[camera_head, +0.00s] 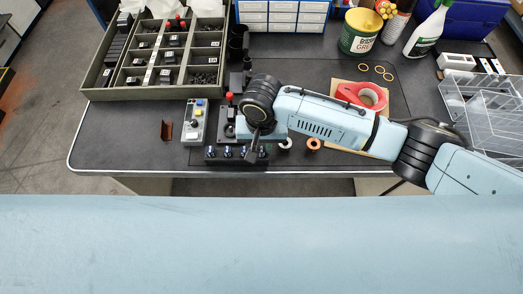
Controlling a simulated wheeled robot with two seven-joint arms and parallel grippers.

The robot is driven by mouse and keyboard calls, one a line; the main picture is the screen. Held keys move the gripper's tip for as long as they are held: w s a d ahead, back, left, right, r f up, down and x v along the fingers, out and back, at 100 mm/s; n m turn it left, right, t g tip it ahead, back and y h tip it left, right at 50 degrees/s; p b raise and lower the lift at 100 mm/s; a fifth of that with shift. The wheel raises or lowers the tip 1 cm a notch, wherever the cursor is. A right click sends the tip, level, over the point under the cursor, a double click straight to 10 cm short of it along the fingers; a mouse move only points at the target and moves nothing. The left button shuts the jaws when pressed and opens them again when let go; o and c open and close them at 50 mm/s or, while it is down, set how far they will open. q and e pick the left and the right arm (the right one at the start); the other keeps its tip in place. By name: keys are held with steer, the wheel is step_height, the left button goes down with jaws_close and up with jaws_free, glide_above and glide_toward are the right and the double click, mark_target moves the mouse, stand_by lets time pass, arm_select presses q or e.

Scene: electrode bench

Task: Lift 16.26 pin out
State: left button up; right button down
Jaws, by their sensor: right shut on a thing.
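A black rack (222,161) stands near the front edge of the bench, with a row of small pins with bluish tops (228,152). My right gripper (253,156) reaches down over the right end of this rack. It is shut on a small pin there, which the fingers mostly hide. I cannot tell whether that pin is still seated in the rack or clear of it. Any size marking such as 16.26 is too small to read. My left gripper is not in view.
A grey control box (195,122) with coloured buttons stands left of the rack. A compartment tray (104,92) is at the back left. The front left bench is mostly clear.

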mark_target(262, 147)
steer(key=shift+r, duration=0.1)
step_height(262, 147, up, 10)
steer(key=p, duration=0.2)
stand_by(0.4)
